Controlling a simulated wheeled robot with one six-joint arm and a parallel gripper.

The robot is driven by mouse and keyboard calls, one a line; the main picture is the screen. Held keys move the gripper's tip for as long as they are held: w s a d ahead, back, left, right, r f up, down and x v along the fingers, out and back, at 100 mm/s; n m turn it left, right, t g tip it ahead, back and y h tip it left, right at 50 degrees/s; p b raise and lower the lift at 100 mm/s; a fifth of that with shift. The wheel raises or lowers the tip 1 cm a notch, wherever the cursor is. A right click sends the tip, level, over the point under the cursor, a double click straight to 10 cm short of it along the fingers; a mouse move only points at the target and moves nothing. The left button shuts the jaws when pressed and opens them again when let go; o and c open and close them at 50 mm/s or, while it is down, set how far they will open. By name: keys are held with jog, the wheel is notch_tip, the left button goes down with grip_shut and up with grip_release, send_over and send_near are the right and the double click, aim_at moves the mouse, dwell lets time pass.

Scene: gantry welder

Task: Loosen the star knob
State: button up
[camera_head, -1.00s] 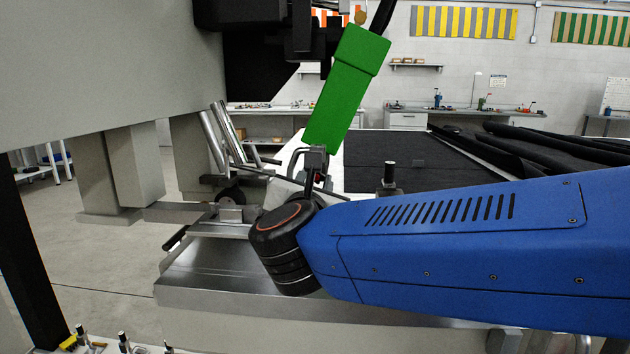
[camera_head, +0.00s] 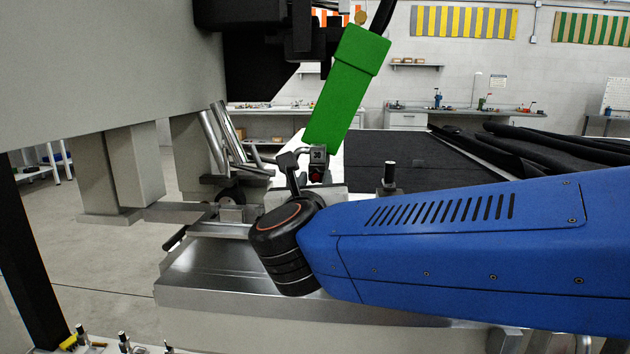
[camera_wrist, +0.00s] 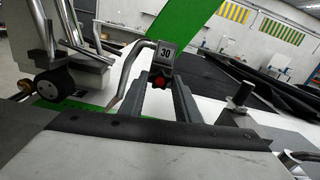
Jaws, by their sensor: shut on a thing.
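The star knob is the small red knob (camera_head: 317,174) under a grey block marked 30 (camera_head: 318,153), at the lower end of a green slanted body (camera_head: 347,85). In the wrist view the red knob (camera_wrist: 162,83) sits between the ends of my gripper's two grey fingers (camera_wrist: 164,85), just below the numbered block (camera_wrist: 166,54). The fingers are shut on the knob and hide its sides. In the head view my gripper (camera_head: 296,168) reaches up from my dark wrist, and its contact with the knob is partly hidden.
A bent metal rod (camera_wrist: 130,72) runs beside the numbered block, close to my gripper. A silver machine bed (camera_head: 215,275) lies below. A dark upright post (camera_head: 389,178) stands to the right, before a table with a black top (camera_head: 395,155).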

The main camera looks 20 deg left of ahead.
jog(key=o, duration=1)
jog(key=shift+o, duration=0.2)
jog(key=shift+s, duration=0.15)
jog(key=v, duration=1.7)
jog(key=shift+d, duration=0.15)
